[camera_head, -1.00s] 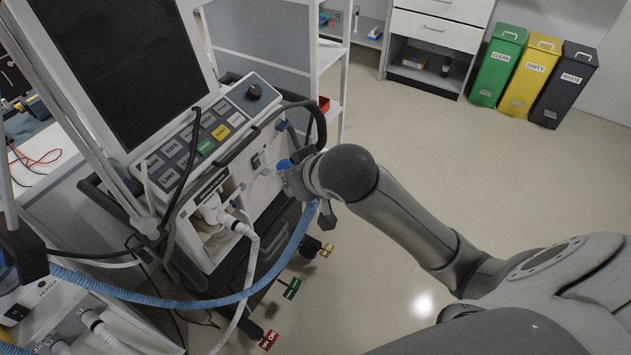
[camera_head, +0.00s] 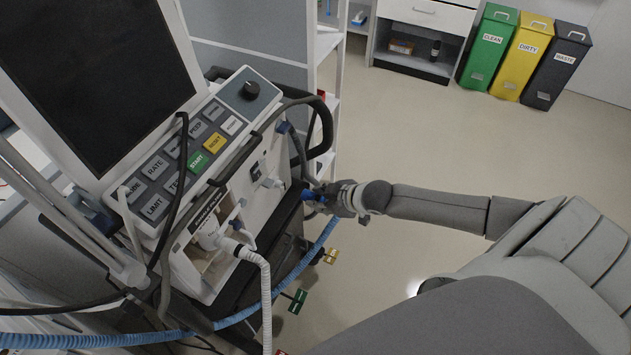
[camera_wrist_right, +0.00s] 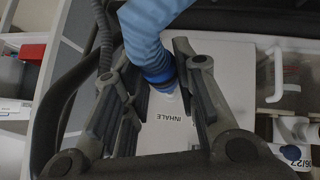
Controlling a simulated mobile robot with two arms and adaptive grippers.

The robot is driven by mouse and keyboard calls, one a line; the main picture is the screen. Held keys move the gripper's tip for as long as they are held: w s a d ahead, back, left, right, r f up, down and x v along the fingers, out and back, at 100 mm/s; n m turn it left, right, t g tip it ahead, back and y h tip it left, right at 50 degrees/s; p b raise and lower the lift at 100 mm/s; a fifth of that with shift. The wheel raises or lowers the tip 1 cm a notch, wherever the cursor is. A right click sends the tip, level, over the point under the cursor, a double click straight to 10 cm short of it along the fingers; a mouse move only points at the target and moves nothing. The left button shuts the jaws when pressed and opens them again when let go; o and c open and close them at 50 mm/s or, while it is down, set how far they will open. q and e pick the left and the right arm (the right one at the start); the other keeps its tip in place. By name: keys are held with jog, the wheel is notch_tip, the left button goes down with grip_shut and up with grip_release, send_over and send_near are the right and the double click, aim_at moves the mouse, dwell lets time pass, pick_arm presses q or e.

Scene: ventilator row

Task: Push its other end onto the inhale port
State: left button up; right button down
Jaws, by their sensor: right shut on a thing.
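A blue corrugated hose (camera_head: 290,280) rises from the lower left to my right gripper (camera_head: 318,197). My right gripper is shut on its dark blue end cuff, which also shows between the fingers in the wrist view (camera_wrist_right: 157,75). In the wrist view the cuff's end faces the white panel just above the INHALE label (camera_wrist_right: 173,116); the cuff hides the contact area. My left gripper is not in view.
A white corrugated hose (camera_head: 263,290) hangs from a white fitting (camera_head: 214,236) left of the port. A grey cable loops over the control panel (camera_head: 190,150). A shelf rack (camera_head: 325,60) stands behind. The floor at right is clear, with bins (camera_head: 489,48) beyond.

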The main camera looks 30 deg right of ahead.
aim_at(303, 192)
jog(key=shift+w+a+b, duration=0.25)
jog(key=shift+w+b, duration=0.15)
jog(key=shift+w, duration=0.1)
jog(key=shift+w+a+b, duration=0.5)
jog(key=shift+w, duration=0.3)
pick_arm(q)
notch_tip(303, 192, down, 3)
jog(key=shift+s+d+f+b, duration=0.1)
jog(key=shift+b, duration=0.55)
pick_arm(e)
jog(key=shift+w+a, duration=0.35)
jog(key=shift+w, duration=0.25)
jog(key=shift+w+a, duration=0.3)
jog(key=shift+w, duration=0.25)
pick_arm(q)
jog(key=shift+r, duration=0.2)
pick_arm(e)
jog(key=shift+r, duration=0.1)
pick_arm(q)
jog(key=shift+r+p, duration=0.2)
jog(key=shift+p, duration=0.15)
pick_arm(e)
jog(key=shift+w+a, duration=0.15)
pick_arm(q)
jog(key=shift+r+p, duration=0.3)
